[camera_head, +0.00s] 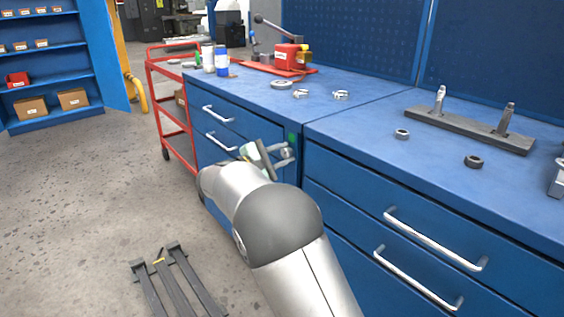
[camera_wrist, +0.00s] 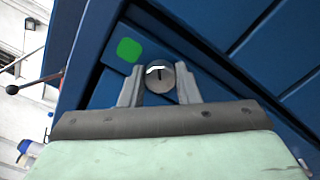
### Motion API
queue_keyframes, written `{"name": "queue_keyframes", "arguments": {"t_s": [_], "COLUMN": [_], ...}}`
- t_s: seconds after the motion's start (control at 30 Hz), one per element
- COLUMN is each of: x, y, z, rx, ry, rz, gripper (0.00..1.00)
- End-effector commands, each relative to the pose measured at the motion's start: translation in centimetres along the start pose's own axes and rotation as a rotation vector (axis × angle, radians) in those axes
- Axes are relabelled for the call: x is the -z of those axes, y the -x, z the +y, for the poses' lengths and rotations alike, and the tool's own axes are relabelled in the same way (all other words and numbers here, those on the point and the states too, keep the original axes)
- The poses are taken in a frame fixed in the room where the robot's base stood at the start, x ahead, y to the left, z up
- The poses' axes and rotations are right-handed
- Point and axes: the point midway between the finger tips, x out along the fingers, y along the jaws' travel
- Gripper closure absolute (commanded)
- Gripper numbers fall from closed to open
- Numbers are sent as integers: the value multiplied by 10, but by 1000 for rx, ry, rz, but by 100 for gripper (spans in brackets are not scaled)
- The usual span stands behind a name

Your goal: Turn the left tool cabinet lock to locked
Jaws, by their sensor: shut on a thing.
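The left tool cabinet (camera_head: 240,120) is blue with silver drawer handles. Its lock (camera_wrist: 160,78) is a round silver knob with a dark slot, set on the cabinet's front near the upper right corner. A green square marker (camera_wrist: 130,50) sits beside the lock; it also shows in the head view (camera_head: 292,138). My gripper (camera_wrist: 158,90) is at the lock, with one finger on each side of the knob, shut on it. In the head view my gripper (camera_head: 284,152) reaches the cabinet front, and the arm hides part of the drawers below.
A second blue cabinet (camera_head: 350,190) with drawer handles stands to the right. The blue worktop (camera_head: 330,110) holds small rings, bottles and a red tool. A red cart (camera_head: 150,75) stands behind left. Dark metal bars (camera_head: 178,280) lie low at the left.

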Motion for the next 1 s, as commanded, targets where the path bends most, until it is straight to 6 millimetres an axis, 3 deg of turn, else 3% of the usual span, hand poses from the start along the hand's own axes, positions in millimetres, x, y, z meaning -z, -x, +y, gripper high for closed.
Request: {"name": "queue_keyframes", "arguments": {"t_s": [0.5,1.0], "x": [4,2], "y": [1,1], "z": [-4,-2], "rx": [-1,0], "ry": [-460,-678], "rz": [3,3], "gripper": [94,94]}}
